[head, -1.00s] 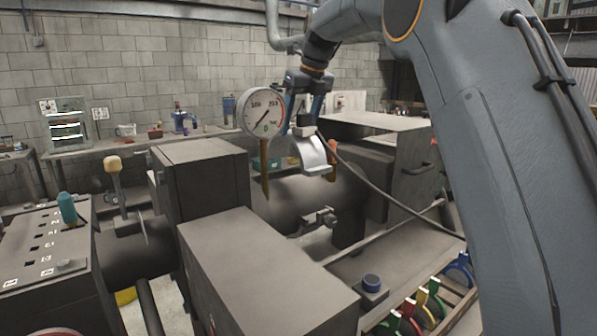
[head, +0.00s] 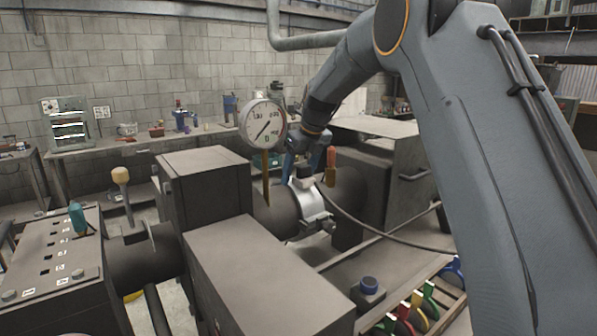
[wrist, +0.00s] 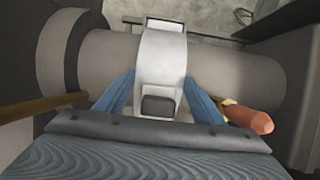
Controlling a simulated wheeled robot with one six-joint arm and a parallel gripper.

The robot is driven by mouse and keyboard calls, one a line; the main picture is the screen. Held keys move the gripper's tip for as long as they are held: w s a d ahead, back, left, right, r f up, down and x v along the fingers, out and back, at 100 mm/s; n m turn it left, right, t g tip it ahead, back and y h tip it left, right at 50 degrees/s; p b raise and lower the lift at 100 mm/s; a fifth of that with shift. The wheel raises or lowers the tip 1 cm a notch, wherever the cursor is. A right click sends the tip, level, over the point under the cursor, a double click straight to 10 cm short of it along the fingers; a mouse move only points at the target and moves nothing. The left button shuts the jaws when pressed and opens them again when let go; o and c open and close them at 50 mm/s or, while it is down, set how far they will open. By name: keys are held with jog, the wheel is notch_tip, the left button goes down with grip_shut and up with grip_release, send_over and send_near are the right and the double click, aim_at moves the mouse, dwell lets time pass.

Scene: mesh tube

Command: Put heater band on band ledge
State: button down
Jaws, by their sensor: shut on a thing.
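The heater band (head: 310,203) is a silver curved band with a black cable running off to the right. In the head view it lies over the dark horizontal barrel (head: 345,190). My gripper (head: 299,178) is above it and shut on it. In the wrist view the band (wrist: 163,58) crosses over the barrel (wrist: 225,75) between my blue fingers (wrist: 160,100). A dark block shows at its near end. Whether the band touches the barrel all round is hidden. I cannot make out the band ledge for certain; a small bracket (head: 318,224) shows just below the band.
A round dial gauge (head: 263,122) on a brass stem stands left of the band. An orange-handled tool (head: 331,165) stands close to its right. Large dark housings (head: 207,185) flank the barrel. A rack of coloured clamps (head: 415,305) lies in front.

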jog(key=shift+c, duration=2.4)
grip_release()
jog(key=shift+f, duration=0.1)
jog(key=b+v, duration=0.3)
jog(key=v, duration=0.9)
jog(key=s+d+f+n+g+h, duration=0.1)
jog(key=s+d+f+n, duration=0.3)
jog(key=s+f+n, duration=0.4)
jog(key=s+d+f+n+h, duration=0.1)
jog(key=s+d+f+n, duration=0.3)
jog(key=s+f+n, duration=0.4)
jog(key=s+d+f+n, duration=0.2)
jog(key=s+f+n, duration=0.4)
jog(key=s, duration=0.4)
jog(key=s+d+f+n+g, duration=0.1)
jog(key=s+d+f+n, duration=0.1)
jog(key=s+f+n, duration=0.5)
jog(key=s, duration=0.2)
jog(key=shift+s+d+h, duration=0.3)
jog(key=shift+s, duration=0.05)
